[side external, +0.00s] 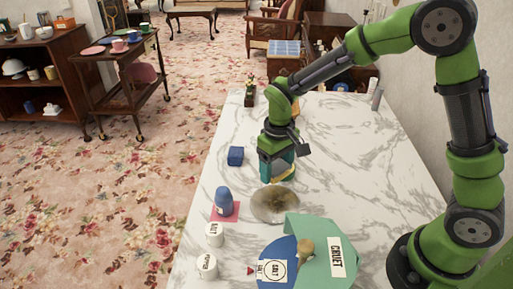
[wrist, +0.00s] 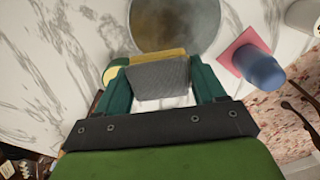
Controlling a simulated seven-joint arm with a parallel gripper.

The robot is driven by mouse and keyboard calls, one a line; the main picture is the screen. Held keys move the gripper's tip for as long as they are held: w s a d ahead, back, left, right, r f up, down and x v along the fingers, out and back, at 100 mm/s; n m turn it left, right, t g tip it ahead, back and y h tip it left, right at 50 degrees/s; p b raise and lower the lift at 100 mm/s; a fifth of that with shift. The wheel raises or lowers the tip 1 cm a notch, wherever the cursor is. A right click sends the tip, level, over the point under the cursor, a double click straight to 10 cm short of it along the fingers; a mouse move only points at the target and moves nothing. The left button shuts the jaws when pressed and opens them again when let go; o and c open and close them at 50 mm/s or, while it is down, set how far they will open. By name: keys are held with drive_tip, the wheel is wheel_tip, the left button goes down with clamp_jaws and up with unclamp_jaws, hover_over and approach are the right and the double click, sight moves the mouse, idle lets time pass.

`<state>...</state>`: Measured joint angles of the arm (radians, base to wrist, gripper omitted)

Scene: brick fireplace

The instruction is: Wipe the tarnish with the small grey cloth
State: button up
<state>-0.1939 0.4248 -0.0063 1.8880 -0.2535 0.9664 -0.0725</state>
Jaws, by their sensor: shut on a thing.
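The tarnish is a brown-grey cloudy patch on a round plate (side external: 275,204) on the marble table; the plate also shows at the top of the wrist view (wrist: 176,22). My gripper (side external: 278,172) points down just behind the plate, on its far side in the side view. In the wrist view my gripper (wrist: 159,78) is shut on the small grey cloth (wrist: 159,79), which has a yellow edge. That edge overlaps the plate's rim in the wrist view. I cannot tell whether the cloth touches the plate or table.
A blue rounded object (side external: 223,199) stands on a pink square (side external: 232,214) left of the plate. A blue cube (side external: 235,156) lies farther back. White labelled pots (side external: 214,234) and a green labelled piece (side external: 318,240) are nearer the camera.

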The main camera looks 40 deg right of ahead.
sight(276, 193)
drive_tip(key=shift+f, duration=3.15)
drive_tip(key=shift+s+a+r, duration=0.1)
drive_tip(key=shift+s+a, duration=0.5)
drive_tip(key=shift+a, duration=0.1)
drive_tip(key=shift+c, duration=0.3)
drive_tip(key=shift+s+a, duration=2.1)
drive_tip(key=shift+s, duration=0.1)
drive_tip(key=shift+w+d, duration=0.9)
drive_tip(key=shift+d, duration=0.05)
drive_tip(key=shift+w+d+r, duration=0.1)
drive_tip(key=shift+w+d, duration=0.7)
drive_tip(key=shift+w, duration=0.1)
drive_tip(key=shift+w+d, duration=0.5)
drive_tip(key=shift+d, duration=0.05)
drive_tip(key=shift+w+d, duration=0.55)
drive_tip(key=shift+s+a+f, duration=0.1)
drive_tip(key=shift+s+f, duration=0.1)
drive_tip(key=shift+s, duration=0.05)
drive_tip(key=shift+s+a+r, duration=0.1)
drive_tip(key=shift+s+a, duration=0.2)
drive_tip(key=shift+a, duration=0.05)
drive_tip(key=shift+s+a, duration=2.15)
drive_tip(key=shift+s, duration=0.05)
drive_tip(key=shift+w+d, duration=2.45)
drive_tip(key=shift+d, duration=0.05)
drive_tip(key=shift+w+d, duration=0.25)
drive_tip(key=shift+s+a+r, duration=0.1)
drive_tip(key=shift+r, duration=4.05)
